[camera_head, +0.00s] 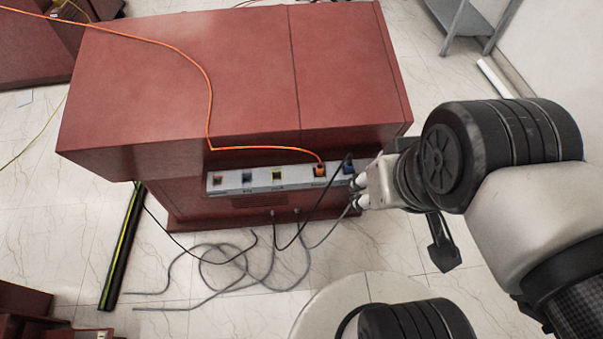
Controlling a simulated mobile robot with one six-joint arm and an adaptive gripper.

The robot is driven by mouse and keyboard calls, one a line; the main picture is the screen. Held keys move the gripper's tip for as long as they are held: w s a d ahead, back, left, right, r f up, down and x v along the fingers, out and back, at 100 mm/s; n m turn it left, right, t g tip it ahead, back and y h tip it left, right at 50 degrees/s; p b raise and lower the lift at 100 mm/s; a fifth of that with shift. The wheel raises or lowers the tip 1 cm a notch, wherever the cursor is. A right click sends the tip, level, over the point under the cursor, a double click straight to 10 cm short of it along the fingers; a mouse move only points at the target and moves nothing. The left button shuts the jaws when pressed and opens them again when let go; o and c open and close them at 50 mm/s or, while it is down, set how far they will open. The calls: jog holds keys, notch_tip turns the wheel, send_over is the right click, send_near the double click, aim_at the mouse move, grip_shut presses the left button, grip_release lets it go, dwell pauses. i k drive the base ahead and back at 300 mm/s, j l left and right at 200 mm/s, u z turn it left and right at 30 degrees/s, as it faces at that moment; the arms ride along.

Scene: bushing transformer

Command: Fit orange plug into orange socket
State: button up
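An orange cable (211,95) runs over the red cabinet and down its front to an orange plug (319,169). The plug is at the right part of the grey socket strip, at or in an orange-marked socket; I cannot tell how deep it sits. Another orange-marked socket (218,179) is at the strip's left end and looks empty. My gripper (359,192) is at the strip's right end, just right of the orange plug and below a blue socket (348,168). It looks apart from the plug. Its finger gap is too small to judge.
The grey strip (234,184) also has a blue socket (247,177) and a yellow one (278,175). A black cable (311,213) hangs near my gripper. Grey cables (205,285) lie loose on the floor. The red cabinet (225,60) overhangs the strip.

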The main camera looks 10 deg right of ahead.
aim_at(269, 179)
jog(key=u, duration=1.2)
jog(key=k+l+u, duration=0.2)
jog(key=l+u, duration=0.15)
jog(key=k+l+u, duration=0.7)
jog(key=i+l, duration=0.05)
jog(key=i, duration=0.05)
